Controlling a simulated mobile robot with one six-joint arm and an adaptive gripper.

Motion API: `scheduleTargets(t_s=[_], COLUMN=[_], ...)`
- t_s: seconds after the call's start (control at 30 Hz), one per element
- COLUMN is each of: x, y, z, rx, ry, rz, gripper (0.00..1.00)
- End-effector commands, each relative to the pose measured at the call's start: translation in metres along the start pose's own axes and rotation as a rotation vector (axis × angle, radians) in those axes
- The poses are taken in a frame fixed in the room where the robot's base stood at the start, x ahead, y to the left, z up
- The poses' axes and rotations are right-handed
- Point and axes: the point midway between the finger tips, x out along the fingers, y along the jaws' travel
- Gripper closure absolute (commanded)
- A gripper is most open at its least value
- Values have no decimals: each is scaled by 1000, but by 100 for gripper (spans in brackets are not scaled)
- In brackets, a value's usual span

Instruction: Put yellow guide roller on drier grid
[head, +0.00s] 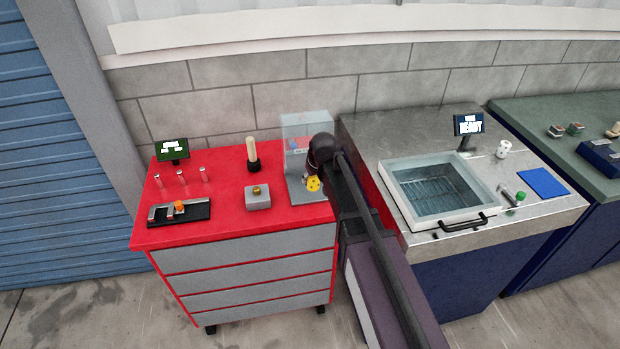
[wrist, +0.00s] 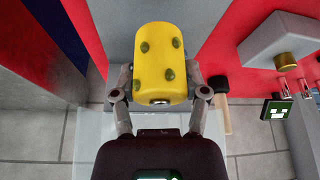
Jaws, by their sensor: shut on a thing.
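The yellow guide roller (wrist: 160,62), a yellow cylinder with dark green dots, fills the top middle of the wrist view. My gripper (wrist: 158,98) is shut on it, one finger at each side. In the head view the roller (head: 313,184) shows small at the right end of the red cabinet, by the grey stand, partly hidden by my dark wrist. The drier grid (head: 436,188) lies inside a light-framed basin in the steel bench, right of my arm. A glass pane seems to cover it, with a black handle (head: 462,222) at the front.
The red cabinet (head: 225,222) carries a clear-shielded grey stand (head: 308,135), a grey block (head: 257,200) and a black tray (head: 180,213). A screen (head: 468,124), a white cup (head: 503,149), a green-tipped tool (head: 513,198) and a blue mat (head: 543,183) are around the basin.

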Motion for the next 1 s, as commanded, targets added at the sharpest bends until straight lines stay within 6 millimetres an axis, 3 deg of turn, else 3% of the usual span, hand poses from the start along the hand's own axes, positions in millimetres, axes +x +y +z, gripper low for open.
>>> scheduleTargets(t_s=[0.03,0.23,0.73,0.87,1.0], x=[7,15,18,24,36], y=[2,6,7,10,9], z=[-12,-29,-33,-44,-36], rx=[0,0,1,1,2], ry=[0,0,0,0,0], rz=[0,0,1,1,1], gripper=[100,100,100,100,100])
